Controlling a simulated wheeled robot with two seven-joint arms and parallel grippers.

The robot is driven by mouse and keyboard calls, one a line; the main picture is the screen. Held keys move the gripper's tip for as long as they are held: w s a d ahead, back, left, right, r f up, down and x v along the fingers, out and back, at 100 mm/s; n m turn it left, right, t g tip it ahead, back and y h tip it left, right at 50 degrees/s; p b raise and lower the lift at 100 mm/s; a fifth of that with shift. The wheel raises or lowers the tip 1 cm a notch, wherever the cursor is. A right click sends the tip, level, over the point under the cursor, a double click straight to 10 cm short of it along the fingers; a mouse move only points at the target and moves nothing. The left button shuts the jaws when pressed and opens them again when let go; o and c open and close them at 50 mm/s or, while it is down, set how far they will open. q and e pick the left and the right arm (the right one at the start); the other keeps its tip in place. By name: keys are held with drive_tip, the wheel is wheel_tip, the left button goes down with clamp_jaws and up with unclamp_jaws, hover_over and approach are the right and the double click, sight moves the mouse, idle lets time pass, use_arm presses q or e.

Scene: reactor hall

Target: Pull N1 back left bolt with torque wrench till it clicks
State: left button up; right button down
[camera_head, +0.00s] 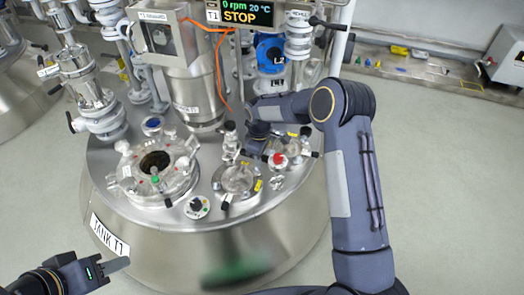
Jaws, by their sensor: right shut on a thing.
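The steel tank top (200,215), labelled TANK T1, carries several flanged nozzles. No N1 label is readable, so I cannot tell which bolt is its back left one. My right arm reaches over the tank from the right, and its gripper (258,132) is down among the fittings at the back right. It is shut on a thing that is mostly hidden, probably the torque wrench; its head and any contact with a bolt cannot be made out.
An open round manway (155,165) is at the left of the tank top. A glass-covered flange (237,180) and a red-capped fitting (278,160) are near my right gripper. A display reading STOP (240,14) stands behind. The floor (450,190) is clear at right.

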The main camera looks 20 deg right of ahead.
drive_tip(key=s+a+m, duration=0.1)
drive_tip(key=a+m, duration=0.1)
drive_tip(key=s+a+m+b, duration=0.1)
drive_tip(key=s+a+m, duration=0.1)
drive_tip(key=a+m, duration=0.1)
drive_tip(key=s+a+m+b, duration=0.1)
drive_tip(key=a+m, duration=0.1)
drive_tip(key=shift+s+a+m, duration=0.15)
drive_tip(key=shift+s+m, duration=0.1)
drive_tip(key=shift+m, duration=0.15)
drive_tip(key=w+a+m+p, duration=0.1)
drive_tip(key=a+m, duration=0.7)
drive_tip(key=a, duration=0.1)
drive_tip(key=r+p, duration=0.2)
drive_tip(key=r, duration=0.1)
drive_tip(key=r+p, duration=0.1)
drive_tip(key=shift+s+d+r, duration=0.15)
drive_tip(key=shift+d+r, duration=0.1)
drive_tip(key=shift+d, duration=0.15)
drive_tip(key=shift+d, duration=0.1)
